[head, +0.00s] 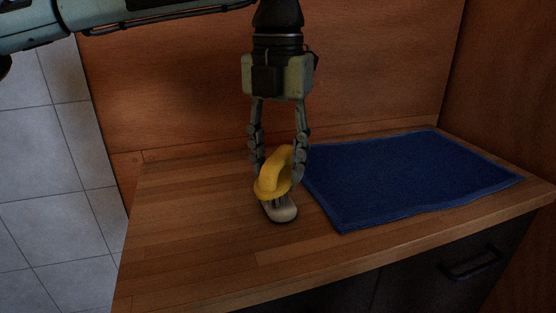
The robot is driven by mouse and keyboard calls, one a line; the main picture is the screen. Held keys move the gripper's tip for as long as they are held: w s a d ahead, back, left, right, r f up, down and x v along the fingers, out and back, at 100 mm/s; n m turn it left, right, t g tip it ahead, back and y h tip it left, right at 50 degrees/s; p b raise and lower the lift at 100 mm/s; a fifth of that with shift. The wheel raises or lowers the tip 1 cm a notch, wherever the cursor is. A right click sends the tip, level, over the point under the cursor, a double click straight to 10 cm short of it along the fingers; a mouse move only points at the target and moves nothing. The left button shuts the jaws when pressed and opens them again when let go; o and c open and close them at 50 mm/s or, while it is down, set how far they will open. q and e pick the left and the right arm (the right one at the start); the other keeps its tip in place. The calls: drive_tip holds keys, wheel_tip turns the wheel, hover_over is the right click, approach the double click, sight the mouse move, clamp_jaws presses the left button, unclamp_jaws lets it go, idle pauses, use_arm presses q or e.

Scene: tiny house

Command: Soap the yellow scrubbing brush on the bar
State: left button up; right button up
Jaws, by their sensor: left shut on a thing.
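My left gripper (277,178) points straight down over the wooden counter, shut on the handle of the yellow scrubbing brush (270,184). The brush has an arched yellow handle and dark bristles on its underside. Directly below it a pale, rounded soap bar (283,214) lies on the counter. The bristles appear to meet the top of the bar, and the brush hides the bar's far part. Whether they truly press on it is hard to tell. My right gripper is not in view.
A blue towel (410,178) lies flat on the counter just right of the brush and bar. The wooden counter (185,230) is clear on the left and in front. Wooden panels close off the back and right. A dark drawer with a handle (473,264) is below the front edge.

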sight(277, 155)
use_arm(q)
drive_tip(key=shift+r+p, duration=1.65)
drive_tip(key=shift+r, duration=1.35)
drive_tip(key=shift+f, duration=0.1)
